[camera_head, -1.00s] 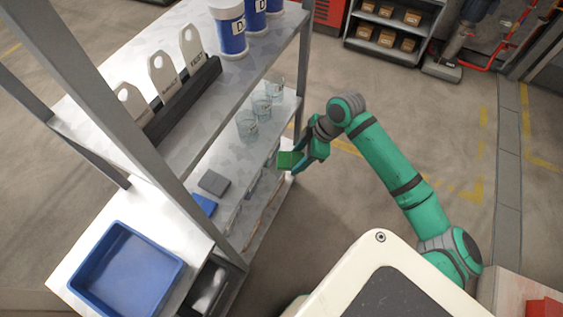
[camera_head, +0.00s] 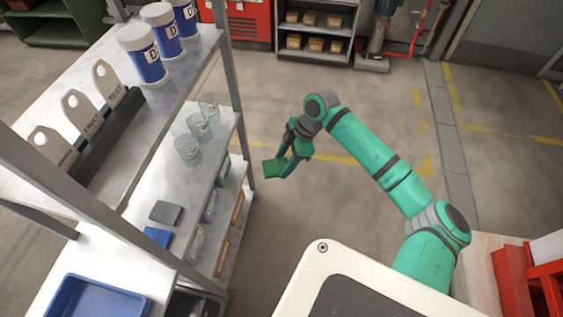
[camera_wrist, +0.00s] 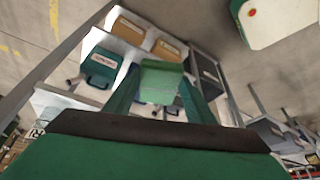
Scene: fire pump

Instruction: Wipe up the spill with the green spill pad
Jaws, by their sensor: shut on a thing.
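The green spill pad (camera_head: 273,168) is held by my gripper (camera_head: 284,164), which is shut on it to the right of the shelf, above the open floor. In the wrist view the pad (camera_wrist: 161,80) shows as a light green block between the fingers. A blue pad (camera_head: 157,237) and a grey pad (camera_head: 166,212) lie flat on the middle shelf. I see no spill in either view.
The metal shelf rack (camera_head: 231,80) stands at left. Clear glasses (camera_head: 188,148) stand on its middle shelf. White-and-blue tubs (camera_head: 142,54) and tags in a dark holder (camera_head: 104,130) are on top. A blue tray (camera_head: 95,300) is at lower left.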

